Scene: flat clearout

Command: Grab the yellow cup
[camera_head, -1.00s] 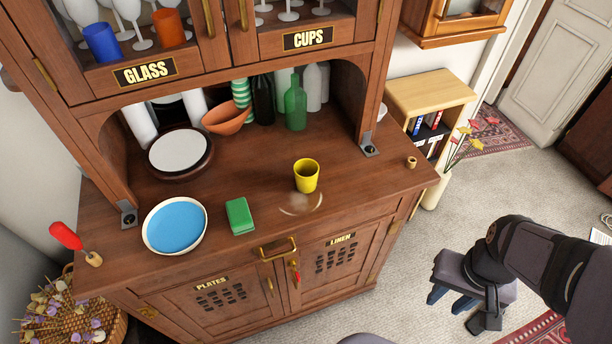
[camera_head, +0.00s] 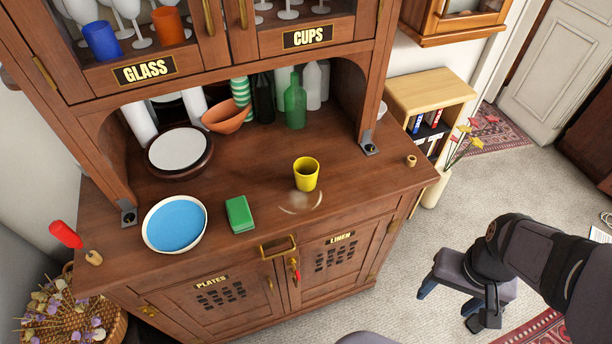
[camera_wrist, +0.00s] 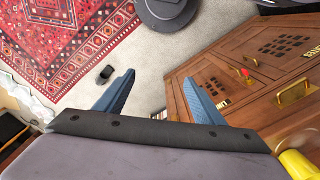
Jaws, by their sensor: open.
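The yellow cup (camera_head: 306,175) stands upright on the wooden sideboard top, right of the green block (camera_head: 239,214). A pale ring mark lies on the wood in front of it. A yellow rounded thing, which looks like the cup (camera_wrist: 297,164), is cut off at the lower right of the wrist view. My gripper (camera_head: 450,297) is open and empty, in front of and right of the sideboard, well apart from the cup. In the wrist view my gripper (camera_wrist: 158,95) shows two blue fingers spread wide over the floor.
A blue-and-white bowl (camera_head: 174,225), a plate stack (camera_head: 179,150) and a green bottle (camera_head: 295,105) share the sideboard top (camera_head: 270,174). The upper cabinet overhangs its back. Handles (camera_head: 278,248) stick out in front. The wood around the cup is clear.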

